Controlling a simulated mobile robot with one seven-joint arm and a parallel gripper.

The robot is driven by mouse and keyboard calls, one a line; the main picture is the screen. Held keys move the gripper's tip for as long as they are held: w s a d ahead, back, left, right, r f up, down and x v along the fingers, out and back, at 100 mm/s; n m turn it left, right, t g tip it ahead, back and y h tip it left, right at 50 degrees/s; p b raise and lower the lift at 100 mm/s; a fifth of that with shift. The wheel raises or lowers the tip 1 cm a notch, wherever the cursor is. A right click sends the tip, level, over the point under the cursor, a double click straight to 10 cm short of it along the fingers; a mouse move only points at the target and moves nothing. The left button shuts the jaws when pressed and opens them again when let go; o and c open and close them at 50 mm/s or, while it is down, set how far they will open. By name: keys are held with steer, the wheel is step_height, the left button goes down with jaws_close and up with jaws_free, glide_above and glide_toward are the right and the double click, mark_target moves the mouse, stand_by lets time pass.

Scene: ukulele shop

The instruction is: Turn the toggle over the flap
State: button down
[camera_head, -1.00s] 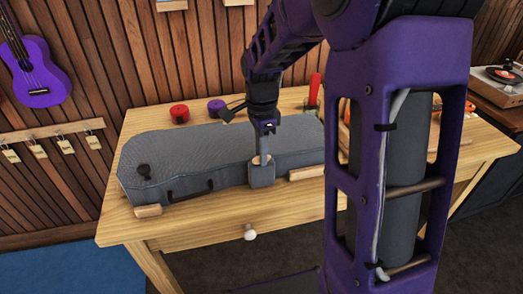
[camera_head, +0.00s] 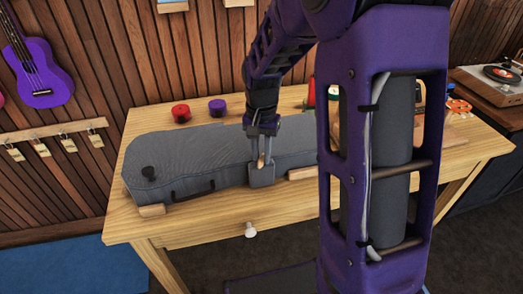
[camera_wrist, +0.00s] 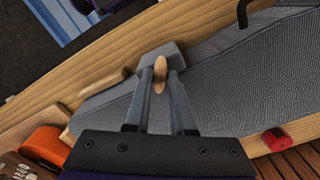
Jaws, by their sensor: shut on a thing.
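A grey ukulele case (camera_head: 190,160) lies on the wooden table, with a grey flap (camera_head: 262,179) hanging down its front side. A small wooden toggle (camera_head: 261,161) sits at the flap's upper part. My gripper (camera_head: 262,158) comes down from above with its two fingers on either side of the toggle, shut on it. In the wrist view, the toggle (camera_wrist: 160,70) is long and pale, lying lengthwise between the fingertips (camera_wrist: 160,76), with the flap (camera_wrist: 160,51) just beyond. The fingers hide the toggle's sides.
Wooden blocks (camera_head: 151,210) touch the case's front edge. A red roll (camera_head: 181,112) and a purple roll (camera_head: 217,106) stand behind the case. A white-knobbed drawer (camera_head: 250,230) is below. My arm hides much of the table's right side.

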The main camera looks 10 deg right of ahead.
mark_target(262, 158)
steer(key=n+p, duration=0.1)
steer(key=n, duration=0.5)
steer(key=shift+n+p, duration=0.3)
stand_by(0.4)
steer(key=c, duration=0.8)
jaws_free()
steer(key=shift+o, duration=0.2)
step_height(262, 158, up, 18)
steer(key=p, duration=0.2)
steer(key=shift+f, duration=0.25)
